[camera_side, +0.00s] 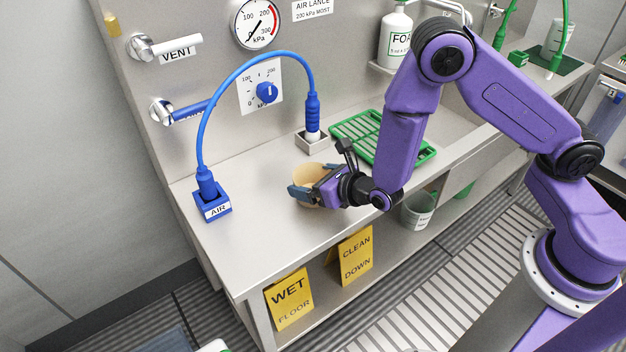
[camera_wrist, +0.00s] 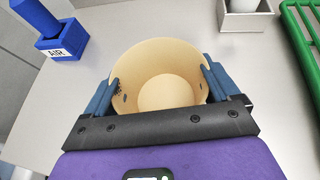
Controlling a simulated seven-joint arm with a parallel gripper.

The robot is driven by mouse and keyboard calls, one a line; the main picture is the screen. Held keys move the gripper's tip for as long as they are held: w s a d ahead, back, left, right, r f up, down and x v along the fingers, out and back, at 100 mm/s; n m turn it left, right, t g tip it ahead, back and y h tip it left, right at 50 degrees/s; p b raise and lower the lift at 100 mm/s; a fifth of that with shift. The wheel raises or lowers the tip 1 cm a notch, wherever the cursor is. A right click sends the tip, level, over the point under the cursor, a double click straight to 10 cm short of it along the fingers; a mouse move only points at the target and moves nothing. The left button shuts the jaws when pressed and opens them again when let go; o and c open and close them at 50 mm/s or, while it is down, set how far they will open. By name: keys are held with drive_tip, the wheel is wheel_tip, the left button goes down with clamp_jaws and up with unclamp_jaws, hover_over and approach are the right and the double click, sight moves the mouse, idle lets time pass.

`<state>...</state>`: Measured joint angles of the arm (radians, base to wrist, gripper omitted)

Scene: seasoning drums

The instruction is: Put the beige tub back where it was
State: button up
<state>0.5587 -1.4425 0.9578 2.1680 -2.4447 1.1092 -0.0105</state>
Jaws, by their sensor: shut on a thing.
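The beige tub (camera_wrist: 167,58) is round, open at the top and empty inside. In the wrist view it sits between the two blue fingers of my gripper (camera_wrist: 160,88), which press on its left and right sides. In the side view the tub (camera_side: 311,172) is over the steel bench, partly hidden by my gripper (camera_side: 312,192). I cannot tell whether its base touches the bench.
A blue AIR block (camera_side: 211,205) with a blue hose (camera_side: 240,70) stands to the left. The hose's other end is in a small square holder (camera_side: 314,142) behind the tub. A green rack (camera_side: 368,128) lies behind right. The bench (camera_side: 262,238) in front is clear.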

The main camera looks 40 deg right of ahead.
drive_tip(key=shift+f, duration=0.15)
drive_tip(key=o, duration=0.8)
